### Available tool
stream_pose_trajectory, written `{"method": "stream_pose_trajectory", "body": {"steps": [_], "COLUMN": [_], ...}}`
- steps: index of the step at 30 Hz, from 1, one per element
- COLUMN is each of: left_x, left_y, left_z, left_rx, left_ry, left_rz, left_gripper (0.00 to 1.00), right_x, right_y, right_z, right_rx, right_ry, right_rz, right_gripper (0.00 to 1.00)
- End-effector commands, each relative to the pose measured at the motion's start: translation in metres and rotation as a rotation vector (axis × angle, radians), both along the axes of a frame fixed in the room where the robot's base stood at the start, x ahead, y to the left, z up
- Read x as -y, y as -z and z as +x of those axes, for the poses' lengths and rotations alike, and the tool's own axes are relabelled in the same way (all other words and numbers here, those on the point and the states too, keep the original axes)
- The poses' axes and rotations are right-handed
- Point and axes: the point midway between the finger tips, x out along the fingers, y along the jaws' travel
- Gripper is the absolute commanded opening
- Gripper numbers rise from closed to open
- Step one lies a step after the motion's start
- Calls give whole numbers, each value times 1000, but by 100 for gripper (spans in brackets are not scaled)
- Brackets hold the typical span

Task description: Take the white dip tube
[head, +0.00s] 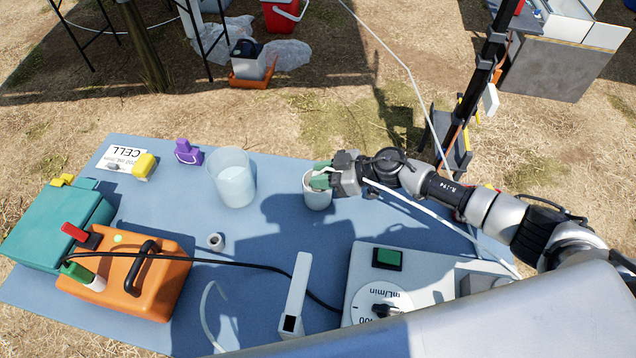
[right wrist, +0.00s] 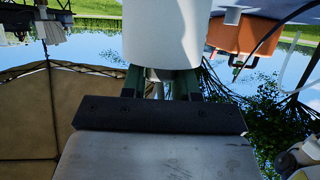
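A thin curved white tube (head: 207,310) lies on the blue table near its front edge. Another thin white tube (head: 440,213) runs from beside my right gripper down to the grey pump box; I cannot tell which is the dip tube. My right gripper (head: 320,177), with green fingers, is at the rim of a small white cup (head: 317,199). In the right wrist view the fingers (right wrist: 160,85) stand apart below the white cylinder (right wrist: 165,32). Something pale shows between them, but whether they grip it is unclear. My left gripper is out of view.
The blue table (head: 150,205) also holds a clear beaker (head: 233,178), an orange case (head: 130,278), a teal case (head: 58,225), a small grey ring (head: 215,241), a white upright block (head: 295,295) and the pump box (head: 430,285). A black cable crosses the front.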

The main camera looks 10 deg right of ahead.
Motion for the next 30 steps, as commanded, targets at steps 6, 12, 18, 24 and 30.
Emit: {"method": "stream_pose_trajectory", "body": {"steps": [6, 12, 18, 24, 30], "left_x": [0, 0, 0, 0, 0], "left_y": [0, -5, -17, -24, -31], "left_z": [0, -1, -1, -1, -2], "left_rx": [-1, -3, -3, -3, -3], "left_ry": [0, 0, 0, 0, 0], "left_rz": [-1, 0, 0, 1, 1], "left_gripper": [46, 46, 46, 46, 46], "right_x": [0, 1, 1, 0, 0], "right_y": [0, -17, -59, -91, -106], "right_z": [0, 1, 1, 1, 0], "right_rx": [0, 6, 8, 5, 1], "right_ry": [0, -1, -2, -1, 0], "right_rz": [1, -1, -2, -1, 1], "right_gripper": [6, 6, 6, 6, 6]}}
